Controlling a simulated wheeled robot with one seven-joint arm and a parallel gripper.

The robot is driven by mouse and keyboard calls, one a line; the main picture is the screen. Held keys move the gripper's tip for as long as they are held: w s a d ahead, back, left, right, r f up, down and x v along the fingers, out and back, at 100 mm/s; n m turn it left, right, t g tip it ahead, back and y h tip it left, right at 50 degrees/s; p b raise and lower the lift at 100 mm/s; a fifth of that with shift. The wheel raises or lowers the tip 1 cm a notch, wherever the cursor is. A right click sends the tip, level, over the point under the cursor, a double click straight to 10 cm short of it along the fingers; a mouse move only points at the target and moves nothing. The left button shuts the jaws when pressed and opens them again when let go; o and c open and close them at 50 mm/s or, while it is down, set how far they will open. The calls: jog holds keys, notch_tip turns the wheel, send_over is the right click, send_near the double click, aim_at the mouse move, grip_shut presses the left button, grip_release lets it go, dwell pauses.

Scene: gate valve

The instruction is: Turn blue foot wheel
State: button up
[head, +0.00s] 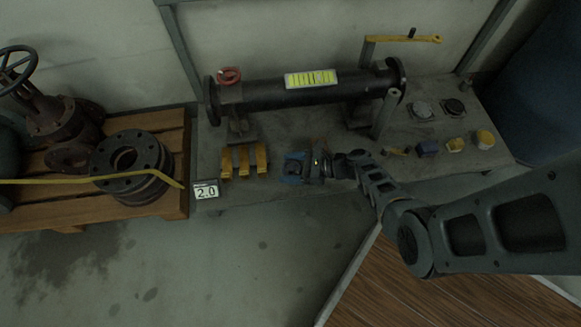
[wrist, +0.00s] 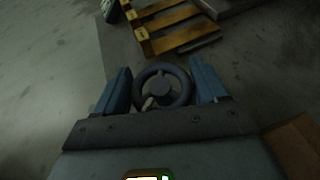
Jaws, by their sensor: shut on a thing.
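The foot wheel (wrist: 162,88) is a small round handwheel with a thick rim, spokes and a central hub; it looks dark blue-grey in the dim light. In the wrist view it sits between the two blue fingers of my gripper (wrist: 163,80), one on each side of its rim. My gripper is shut on the wheel. In the head view my gripper (head: 296,167) is low at the front edge of the grey bench, and its fingers and body hide most of the wheel.
A black pipe (head: 300,92) with a red handwheel (head: 229,76) lies behind. A pallet (head: 170,200) with a rusty valve and flanges is at the left.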

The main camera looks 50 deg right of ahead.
dwell(0.4)
jog(key=o, duration=0.9)
jog(key=shift+o, duration=0.2)
jog(key=p+v, duration=0.2)
jog(key=v, duration=0.4)
jog(key=shift+s+d+r+p, duration=0.2)
jog(key=shift+s+p, duration=0.05)
jog(key=shift+p, duration=0.05)
jog(key=shift+s+d+r, duration=0.15)
jog(key=shift+s+d, duration=0.1)
jog(key=shift+s, duration=0.25)
